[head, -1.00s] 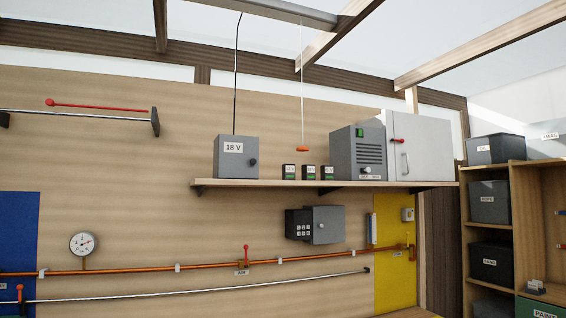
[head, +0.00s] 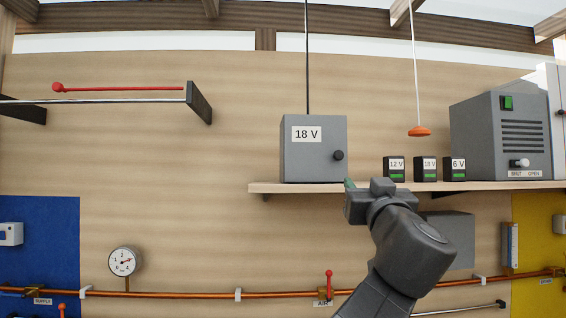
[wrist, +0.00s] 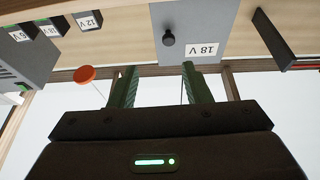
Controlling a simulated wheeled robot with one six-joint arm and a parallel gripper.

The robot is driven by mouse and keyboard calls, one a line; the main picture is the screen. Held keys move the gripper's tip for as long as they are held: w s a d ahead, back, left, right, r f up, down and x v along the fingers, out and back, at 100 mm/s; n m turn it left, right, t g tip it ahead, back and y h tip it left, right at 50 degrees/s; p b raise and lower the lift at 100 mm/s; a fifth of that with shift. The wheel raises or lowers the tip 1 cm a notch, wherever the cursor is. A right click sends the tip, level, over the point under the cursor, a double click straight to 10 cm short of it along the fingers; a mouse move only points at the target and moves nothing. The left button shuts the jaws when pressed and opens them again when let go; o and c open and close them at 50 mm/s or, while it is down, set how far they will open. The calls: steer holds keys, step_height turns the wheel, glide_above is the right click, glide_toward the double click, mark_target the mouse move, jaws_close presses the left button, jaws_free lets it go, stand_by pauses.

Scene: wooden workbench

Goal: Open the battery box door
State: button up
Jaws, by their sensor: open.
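The grey battery box labelled 18 V (head: 305,160) stands on the wall shelf, with a black cable running up from it. Its front door looks shut and has a dark round knob (head: 338,155) near the right edge. In the wrist view the scene is upside down, and the box (wrist: 191,20) and knob (wrist: 168,38) are at the top. My gripper (head: 350,183) is in front of the shelf edge, below and slightly right of the knob. Its two green fingers (wrist: 159,67) are apart with nothing between them, and not touching the knob.
Three small batteries (head: 425,169) stand on the shelf (head: 265,187) to the right. An orange pull handle (head: 419,131) hangs above them. A grey vented machine (head: 500,130) stands further right. A rail with a red rod (head: 120,88) is on the left wall.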

mark_target(339, 155)
steer(key=shift+n+y, duration=0.3)
steer(key=shift+y, duration=0.1)
steer(key=p+x, duration=0.1)
steer(key=x, duration=0.3)
steer(key=r+x, duration=0.1)
steer(key=x, duration=0.4)
steer(key=a+p+x, duration=0.1)
steer(key=x, duration=0.4)
steer(key=shift+r+p, duration=0.3)
steer(key=shift+p, duration=0.05)
steer(key=shift+c, duration=0.2)
jaws_close()
